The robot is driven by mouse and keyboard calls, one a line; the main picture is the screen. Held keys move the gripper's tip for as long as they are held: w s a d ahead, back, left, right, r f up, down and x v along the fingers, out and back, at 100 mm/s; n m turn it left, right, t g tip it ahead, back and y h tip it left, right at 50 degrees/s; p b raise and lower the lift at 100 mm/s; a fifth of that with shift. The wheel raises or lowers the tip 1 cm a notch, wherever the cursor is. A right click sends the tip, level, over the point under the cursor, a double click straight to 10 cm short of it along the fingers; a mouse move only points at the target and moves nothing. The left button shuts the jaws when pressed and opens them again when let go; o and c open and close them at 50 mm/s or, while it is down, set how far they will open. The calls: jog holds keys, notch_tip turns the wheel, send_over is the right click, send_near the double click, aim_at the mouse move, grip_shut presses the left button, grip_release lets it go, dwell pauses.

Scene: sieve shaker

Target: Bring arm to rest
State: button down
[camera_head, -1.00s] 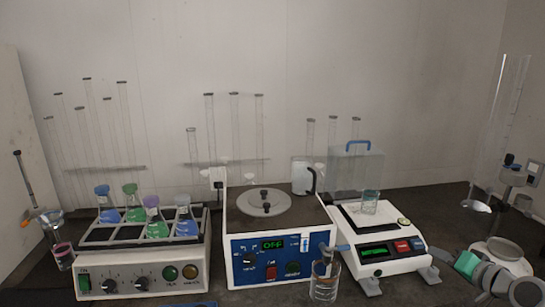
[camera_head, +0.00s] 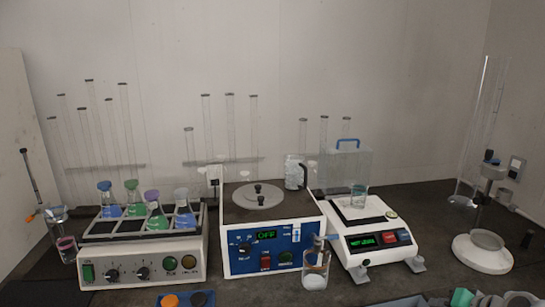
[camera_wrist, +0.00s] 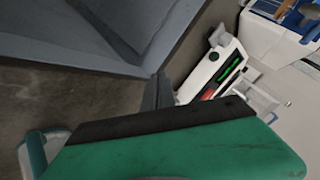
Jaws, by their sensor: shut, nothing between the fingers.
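My gripper (camera_wrist: 165,128) fills the lower part of the wrist view, with a green body and a dark edge. It is shut with nothing held. In the head view only a green part of my gripper (camera_head: 462,298) and some grey arm parts show at the bottom right edge; the rest of my arm is cut off by the frame.
A blue-panelled device (camera_head: 270,250) reading OFF stands mid-bench, between a shaker (camera_head: 150,262) with several flasks and a balance (camera_head: 375,240) with a beaker on it. A white stand (camera_head: 483,255) is at right. A grey-blue bin wall (camera_wrist: 175,45) is close to my gripper.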

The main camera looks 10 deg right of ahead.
jog(key=s+a+f+m+g, duration=0.1)
jog(key=s+a+f+g, duration=0.25)
jog(key=s, duration=0.35)
jog(key=s+a+f+m+g, duration=0.1)
jog(key=s+a+f+g, duration=0.15)
jog(key=s+f, duration=0.3)
jog(key=s+a+r+g+p, duration=0.2)
jog(key=s+a+r+g, duration=0.1)
jog(key=s+a, duration=0.3)
jog(key=w+a+r+n+t+p, duration=0.1)
jog(key=w+a+r+n, duration=0.2)
jog(key=a+r, duration=0.2)
jog(key=w+a+r+n+p, duration=0.1)
jog(key=w+a+r+n, duration=0.2)
jog(key=a, duration=0.8)
jog(key=w+a+r+n+t+h+p, duration=0.1)
jog(key=w+a+r+n+p, duration=0.1)
jog(key=a+r, duration=0.5)
jog(key=shift+w+a+r+n+t, duration=0.3)
jog(key=shift+w+a+r+n, duration=0.15)
jog(key=shift+a+n, duration=0.5)
jog(key=shift+d, duration=0.15)
